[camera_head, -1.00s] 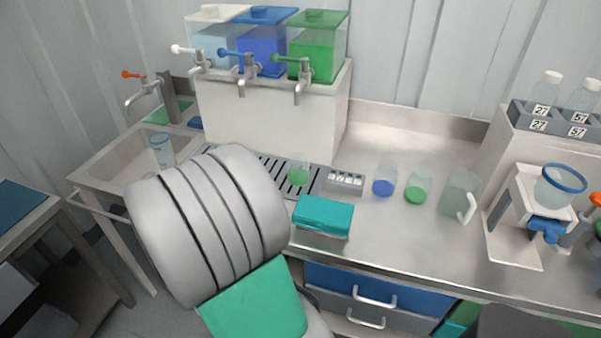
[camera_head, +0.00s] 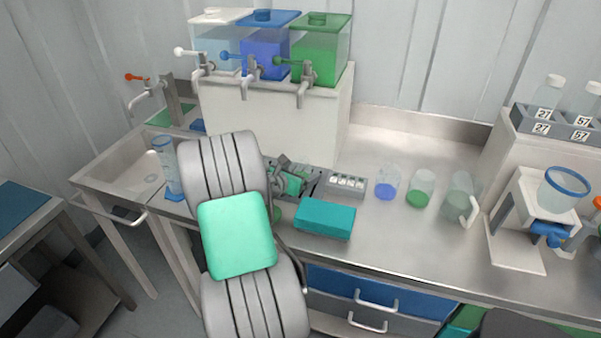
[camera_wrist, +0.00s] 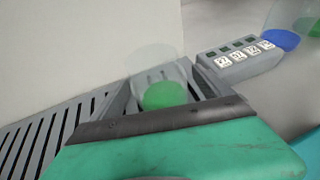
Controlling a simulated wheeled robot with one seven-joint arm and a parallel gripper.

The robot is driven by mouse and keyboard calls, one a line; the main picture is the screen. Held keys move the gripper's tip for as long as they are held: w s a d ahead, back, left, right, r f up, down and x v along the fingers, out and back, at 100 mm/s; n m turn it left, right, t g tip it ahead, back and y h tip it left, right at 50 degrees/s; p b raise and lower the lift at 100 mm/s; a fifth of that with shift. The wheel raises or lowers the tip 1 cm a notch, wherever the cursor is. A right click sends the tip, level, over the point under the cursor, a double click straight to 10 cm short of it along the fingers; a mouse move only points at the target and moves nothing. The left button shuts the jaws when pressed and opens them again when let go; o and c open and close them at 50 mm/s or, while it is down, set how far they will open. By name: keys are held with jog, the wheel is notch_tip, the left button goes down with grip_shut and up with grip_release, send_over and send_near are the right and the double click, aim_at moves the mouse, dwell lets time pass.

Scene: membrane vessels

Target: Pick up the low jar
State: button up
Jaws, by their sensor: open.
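A clear, short jar with green liquid (camera_wrist: 163,94) stands on the slotted drain grate in the wrist view. It looks like the low jar, though similar vessels stand to the right. In the head view it is mostly hidden behind my gripper (camera_head: 287,177), with some green showing there. My gripper is open over the grate, at or very near this jar. Whether the fingers touch it I cannot tell. Other clear vessels on the bench hold blue liquid (camera_head: 387,184) and green liquid (camera_head: 419,190).
A grey labelled block (camera_head: 346,184) stands right of the grate, and a teal box (camera_head: 324,218) lies in front. A clear handled jug (camera_head: 460,195) is further right. The white tap stand (camera_head: 275,125) rises behind. A tall clear vessel (camera_head: 166,165) stands by the sink.

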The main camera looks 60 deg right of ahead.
aim_at(295, 164)
jog(key=shift+c, duration=0.3)
jog(key=c, duration=1.6)
jog(key=shift+r, duration=0.35)
jog(key=shift+c, duration=0.2)
notch_tip(295, 164, up, 3)
jog(key=shift+w, duration=0.1)
jog(key=w+a+r, duration=0.4)
jog(key=a+r, duration=0.5)
jog(key=a, duration=0.4)
jog(key=shift+a+r, duration=0.15)
jog(key=shift+a, duration=0.1)
